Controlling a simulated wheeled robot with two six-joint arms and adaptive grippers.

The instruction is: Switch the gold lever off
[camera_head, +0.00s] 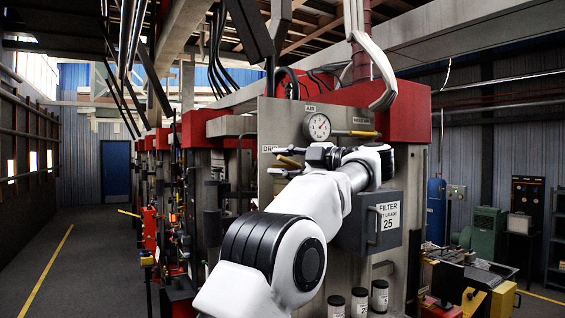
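My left gripper (305,153), dark and at the end of my white arm, is in front of the grey panel (285,120), pointing left. Its fingers are small and partly overlap, so I cannot tell if they are open or shut. A gold lever (290,162) shows just left of and below the fingers, under a label that begins "DR"; its right end is hidden by the gripper. I cannot tell whether they touch. Another gold lever (358,133) lies roughly level, right of the round gauge (318,126), under a second label. My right gripper is not in view.
A grey filter box (368,222) with a handle sits on the machine, right of my arm. Several capped jars (379,296) stand below it. The aisle floor (90,250) at the left is clear. Green and blue equipment (487,233) stands at the right.

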